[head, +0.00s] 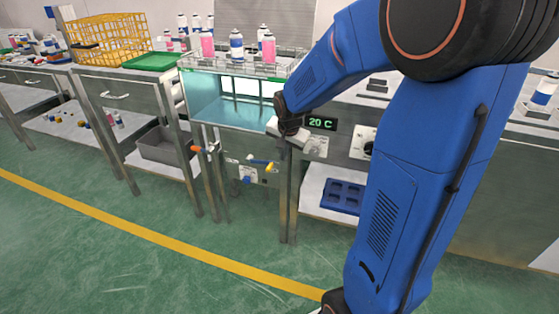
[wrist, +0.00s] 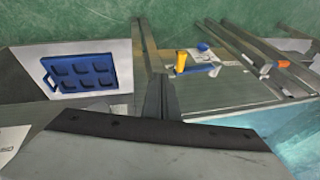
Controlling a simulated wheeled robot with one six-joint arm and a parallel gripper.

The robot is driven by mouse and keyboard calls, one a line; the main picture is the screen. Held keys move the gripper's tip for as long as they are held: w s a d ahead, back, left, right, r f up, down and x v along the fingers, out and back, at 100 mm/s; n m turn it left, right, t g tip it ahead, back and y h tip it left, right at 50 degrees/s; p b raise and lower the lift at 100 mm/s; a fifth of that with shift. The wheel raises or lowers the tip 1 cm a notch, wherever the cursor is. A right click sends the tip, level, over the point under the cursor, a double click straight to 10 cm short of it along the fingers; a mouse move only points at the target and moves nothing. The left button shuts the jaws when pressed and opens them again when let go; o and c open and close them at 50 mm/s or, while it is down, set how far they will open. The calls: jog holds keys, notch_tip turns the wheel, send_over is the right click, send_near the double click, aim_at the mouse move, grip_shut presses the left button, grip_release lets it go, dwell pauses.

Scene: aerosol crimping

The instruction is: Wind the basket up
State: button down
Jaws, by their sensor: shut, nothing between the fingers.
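A wire basket (head: 240,68) sits at the top of a glass-fronted water tank (head: 208,98), with several pink and white-blue spray cans (head: 237,45) standing in it. Below the tank, a lever with a yellow end (head: 268,166) and an orange-ended lever (head: 197,149) stick out from the front. Both levers also show in the wrist view, the yellow one (wrist: 181,61) and the orange one (wrist: 284,64). My gripper (wrist: 160,95) is shut and empty, apart from the levers. In the head view, my wrist is in front of the tank's right edge, and the fingertips are hard to make out.
A 20 C display (head: 321,123) and a dark knob (head: 369,148) are right of the tank. A blue tray (head: 343,195) lies on the lower shelf. A yellow crate (head: 108,40) and green tray (head: 150,62) are on the left bench. Green floor in front is clear.

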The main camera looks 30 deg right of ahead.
jog(key=s+d+r, duration=0.1)
jog(key=s+r, duration=0.2)
jog(key=r, duration=0.1)
jog(key=n+g+h, duration=0.1)
send_near(272, 164)
jog(key=x, duration=0.4)
jog(key=shift+s+a, duration=0.1)
jog(key=shift+a, duration=0.1)
jog(key=shift+a+f, duration=0.1)
jog(key=shift+f, duration=0.85)
jog(key=shift+s+d+f, duration=0.1)
jog(key=shift+d+f, duration=0.1)
jog(key=shift+f, duration=0.3)
jog(key=shift+s+d+f, duration=0.15)
jog(key=shift+f, duration=0.35)
